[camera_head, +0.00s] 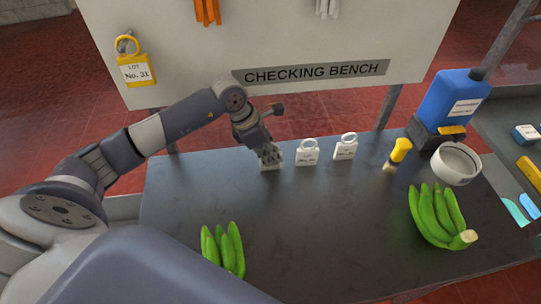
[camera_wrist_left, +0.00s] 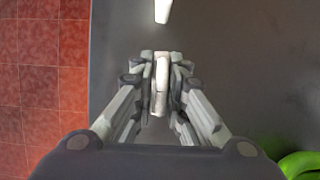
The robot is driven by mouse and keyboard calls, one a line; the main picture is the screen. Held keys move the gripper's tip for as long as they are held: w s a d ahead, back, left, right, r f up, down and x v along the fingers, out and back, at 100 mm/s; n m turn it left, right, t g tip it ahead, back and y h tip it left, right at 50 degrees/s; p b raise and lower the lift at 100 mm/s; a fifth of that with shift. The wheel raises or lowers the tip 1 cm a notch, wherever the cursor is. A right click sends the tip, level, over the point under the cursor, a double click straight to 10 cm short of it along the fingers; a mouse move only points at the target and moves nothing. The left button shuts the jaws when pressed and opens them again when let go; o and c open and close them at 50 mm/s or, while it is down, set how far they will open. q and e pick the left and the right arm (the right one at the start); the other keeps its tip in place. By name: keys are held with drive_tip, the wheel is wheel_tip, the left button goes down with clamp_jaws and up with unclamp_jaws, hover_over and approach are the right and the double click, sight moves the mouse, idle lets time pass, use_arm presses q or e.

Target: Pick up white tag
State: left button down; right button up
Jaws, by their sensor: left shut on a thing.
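My left gripper (camera_head: 268,155) reaches down to the back of the dark bench and is shut on a white tag (camera_head: 272,165). The gripper hides most of this tag in the head view. In the left wrist view the held tag (camera_wrist_left: 161,90) shows edge-on as a pale strip between the fingers of my left gripper (camera_wrist_left: 161,70). Two more white tags with ring tops, a middle one (camera_head: 307,156) and a right one (camera_head: 345,152), stand upright on the bench to the right of the gripper. My right gripper is not in view.
Green bananas lie at the front (camera_head: 223,250) and right (camera_head: 436,216) of the bench (camera_head: 320,215). A yellow-topped brush-like item (camera_head: 400,151), a white bowl (camera_head: 456,163) and a blue container (camera_head: 452,100) stand at right. A yellow tag (camera_head: 136,70) hangs on the board behind.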

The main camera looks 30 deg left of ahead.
use_arm(q)
drive_tip(key=shift+r+b, duration=0.35)
drive_tip(key=shift+r, duration=0.25)
drive_tip(key=shift+b+v, duration=0.65)
drive_tip(key=shift+v, duration=0.35)
drive_tip(key=s+a+r+b, duration=0.1)
drive_tip(key=s+a+b, duration=0.4)
drive_tip(key=s, duration=0.8)
drive_tip(key=shift+s+a+r, duration=0.15)
drive_tip(key=shift+a+r, duration=0.25)
drive_tip(key=shift+a, duration=0.75)
